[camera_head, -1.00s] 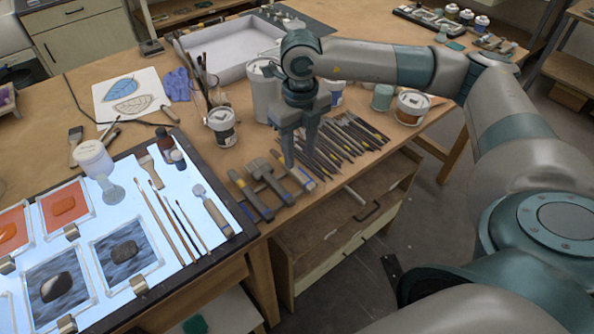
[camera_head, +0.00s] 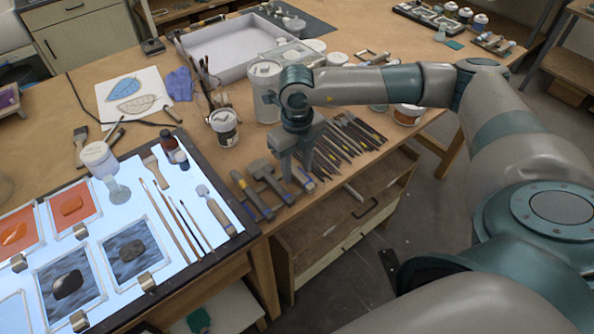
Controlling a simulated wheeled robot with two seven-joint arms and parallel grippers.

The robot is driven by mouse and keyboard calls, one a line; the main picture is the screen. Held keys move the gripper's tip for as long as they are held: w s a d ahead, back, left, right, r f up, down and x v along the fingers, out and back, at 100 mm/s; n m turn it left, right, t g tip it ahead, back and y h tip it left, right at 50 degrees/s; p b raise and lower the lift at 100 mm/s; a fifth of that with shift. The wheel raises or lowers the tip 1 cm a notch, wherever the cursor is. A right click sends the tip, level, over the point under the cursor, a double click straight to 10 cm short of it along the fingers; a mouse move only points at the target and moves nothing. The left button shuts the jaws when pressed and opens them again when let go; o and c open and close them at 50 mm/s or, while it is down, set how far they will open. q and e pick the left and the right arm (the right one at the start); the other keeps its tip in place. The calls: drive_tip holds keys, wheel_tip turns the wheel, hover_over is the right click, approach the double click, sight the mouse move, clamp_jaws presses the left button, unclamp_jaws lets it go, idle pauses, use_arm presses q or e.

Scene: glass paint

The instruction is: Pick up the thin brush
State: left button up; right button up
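Several slim brushes lie side by side on the lit white panel (camera_head: 137,180) at the left; a long wooden one (camera_head: 168,220) is leftmost, and a thinner dark one (camera_head: 193,224) is to its right. I cannot tell for sure which is the thin brush. My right gripper (camera_head: 297,172) points down over the table's front edge, between the flat brushes and the row of thin dark tools, well right of the panel. Its two fingers are apart with nothing seen between them. The arm hides part of the dark tools. My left gripper is out of view.
Flat wide brushes (camera_head: 270,179) and a row of dark tools (camera_head: 345,143) lie along the front edge. A wooden-handled scraper (camera_head: 216,211) lies on the panel beside the thin brushes. A glass jar (camera_head: 106,170) and small bottles (camera_head: 172,149) stand on the panel. A white can (camera_head: 265,90) stands behind the gripper.

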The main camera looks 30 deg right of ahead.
sight(296, 172)
idle(0.4)
clamp_jaws()
drive_tip(key=shift+r, duration=0.1)
drive_tip(key=shift+r+b, duration=0.5)
drive_tip(key=shift+b, duration=0.1)
wheel_tip(296, 172, up, 2)
drive_tip(key=shift+r+b, duration=0.15)
drive_tip(key=shift+b, duration=0.7)
drive_tip(key=s+r+b, duration=0.4)
drive_tip(key=s+r, duration=0.3)
drive_tip(key=s, duration=0.4)
drive_tip(key=shift+s+d+r, duration=0.3)
drive_tip(key=shift+s, duration=0.05)
